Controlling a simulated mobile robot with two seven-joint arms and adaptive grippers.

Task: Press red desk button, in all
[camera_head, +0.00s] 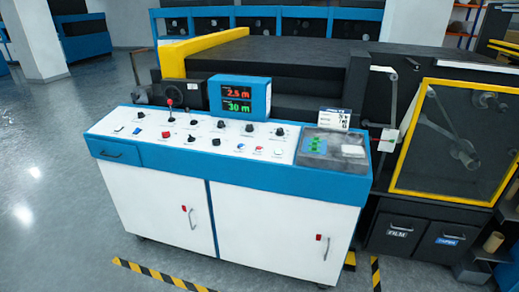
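A control desk with a blue rim (230,172) and a white top panel stands in the middle of the head view. A small red button (166,134) sits on the left part of the panel, in the front row. Another small reddish button (258,149) sits farther right, just right of a blue button (240,147). A lever with a red ball top (170,102) stands upright at the back left. Whether any button is pressed in is too small to tell. Neither of my grippers shows.
Several black knobs (221,125) line the panel. A display box (240,97) reads 2.5 m and 30 m. A dark tray (334,147) sits at the panel's right end. A large black machine (290,50) stands behind. The floor (60,200) at left is clear.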

